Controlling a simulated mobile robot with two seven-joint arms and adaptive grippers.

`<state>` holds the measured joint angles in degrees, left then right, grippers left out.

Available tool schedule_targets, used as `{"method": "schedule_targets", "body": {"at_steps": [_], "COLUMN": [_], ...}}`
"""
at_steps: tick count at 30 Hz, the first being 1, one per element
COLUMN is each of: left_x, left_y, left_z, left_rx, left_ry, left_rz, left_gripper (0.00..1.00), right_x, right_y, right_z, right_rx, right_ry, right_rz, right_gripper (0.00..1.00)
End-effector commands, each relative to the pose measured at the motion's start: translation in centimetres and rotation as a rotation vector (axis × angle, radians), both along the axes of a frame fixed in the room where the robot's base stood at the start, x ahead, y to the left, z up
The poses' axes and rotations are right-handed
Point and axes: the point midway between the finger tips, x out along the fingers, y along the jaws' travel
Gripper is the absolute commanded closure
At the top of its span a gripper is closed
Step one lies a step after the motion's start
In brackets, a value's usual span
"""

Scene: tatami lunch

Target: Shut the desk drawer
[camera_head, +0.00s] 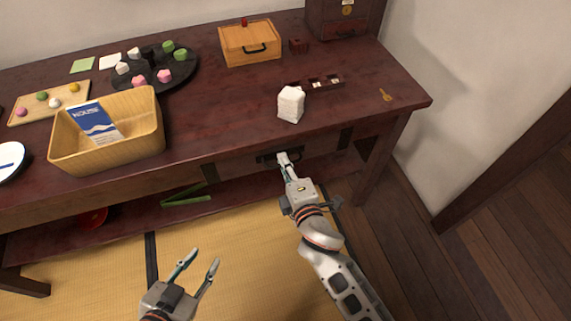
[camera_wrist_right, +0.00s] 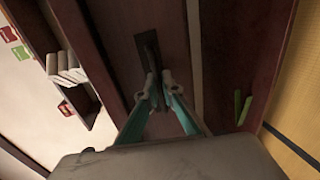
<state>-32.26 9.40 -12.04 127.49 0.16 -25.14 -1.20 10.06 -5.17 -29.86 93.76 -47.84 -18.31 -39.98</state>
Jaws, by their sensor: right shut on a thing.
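The dark wooden desk drawer (camera_head: 322,147) sits in the front of the desk, below the top's edge. No open interior shows, and I cannot tell whether it stands out slightly. Its dark handle (camera_head: 265,157) is at the middle of the front and also shows in the right wrist view (camera_wrist_right: 148,46). My right gripper (camera_head: 284,158) is at the handle, shut on it; its fingertips partly cover the handle. My left gripper (camera_head: 198,258) is open and empty, low over the tatami, away from the drawer.
A low shelf (camera_head: 140,215) runs below the drawer. The wall is close at right.

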Motion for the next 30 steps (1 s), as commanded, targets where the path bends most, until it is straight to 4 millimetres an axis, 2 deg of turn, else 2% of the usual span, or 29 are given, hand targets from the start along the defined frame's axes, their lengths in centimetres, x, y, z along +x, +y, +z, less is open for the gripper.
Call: {"method": "schedule_targets", "body": {"at_steps": [3, 4, 5, 12, 16, 20, 30], "left_x": [-0.1, -0.1, -0.1, -0.1, -0.1, -0.1, 0.0], "left_y": [0.0, 0.0, 0.0, -0.1, -0.1, -0.1, 0.0], "left_z": [-0.2, -0.2, -0.2, -0.3, -0.3, -0.2, -0.2], "left_rx": [0.000, 0.000, 0.000, -0.003, -0.003, -0.002, -0.001], "left_ry": [0.003, 0.004, 0.004, 0.006, 0.005, 0.005, 0.003], "left_rz": [0.000, 0.000, 0.000, 0.004, 0.003, 0.003, 0.002], "left_gripper": [0.67, 0.67, 0.67, 0.67, 0.67, 0.67, 0.67], "right_x": [0.2, 0.2, 0.2, 0.1, -0.6, -2.5, -8.8], "right_y": [0.0, 0.0, 0.0, 0.0, -0.3, -0.9, -2.9], "right_z": [0.2, 0.2, 0.3, 0.2, 0.4, 0.7, 1.9], "right_rx": [0.001, 0.002, 0.001, 0.002, 0.002, 0.002, 0.001], "right_ry": [-0.005, -0.005, -0.005, -0.005, -0.005, -0.003, -0.002], "right_rz": [-0.001, -0.001, -0.001, -0.001, -0.001, 0.000, -0.001], "right_gripper": [1.00, 0.89, 0.87, 0.87, 0.87, 0.87, 0.87]}}
